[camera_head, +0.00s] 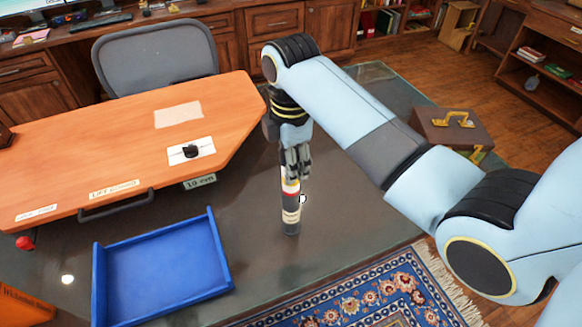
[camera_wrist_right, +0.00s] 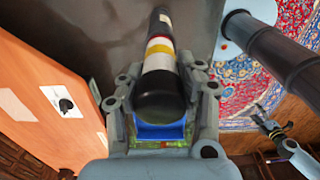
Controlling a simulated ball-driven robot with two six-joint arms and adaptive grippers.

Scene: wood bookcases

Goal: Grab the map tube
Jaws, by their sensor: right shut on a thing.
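The map tube (camera_head: 291,215) is dark with white, red and yellow bands. It is upright over the dark glossy surface; I cannot tell whether its lower end touches it. My right gripper (camera_head: 294,165) comes down from above and is shut on the tube's upper part. In the right wrist view the tube (camera_wrist_right: 158,65) runs away from between the fingers of my right gripper (camera_wrist_right: 163,100). What looks like my left gripper (camera_wrist_right: 268,126) shows small at the right of that view; its fingers are unclear. The left arm is outside the head view.
An orange desk (camera_head: 75,165) stands left of the tube, with a blue tray (camera_head: 162,268) in front of it. A grey chair (camera_head: 155,58) is behind the desk. A brown case (camera_head: 452,130) and a patterned rug (camera_head: 370,295) lie to the right and front.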

